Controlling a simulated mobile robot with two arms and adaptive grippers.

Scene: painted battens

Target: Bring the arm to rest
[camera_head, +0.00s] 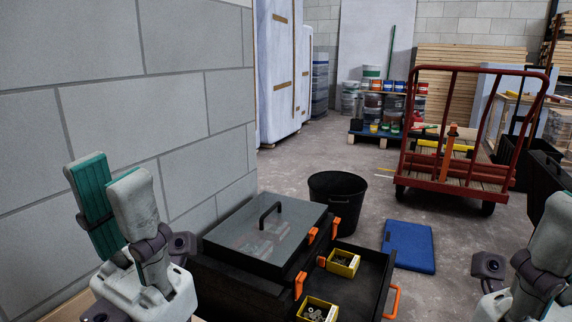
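My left gripper (108,185) points upward at the lower left, in front of the grey block wall. Its two pale fingers stand apart with green pads, and I see nothing between them. My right gripper (548,240) is cut off by the right edge. Only part of it shows, so its opening is hidden. Neither gripper appears to touch anything.
A black toolbox (265,235) with an open drawer and yellow bins (343,263) stands close between the grippers. Beyond are a black bucket (338,197), a blue mat (409,246) and a red cart (470,185). The block wall (130,105) is close left.

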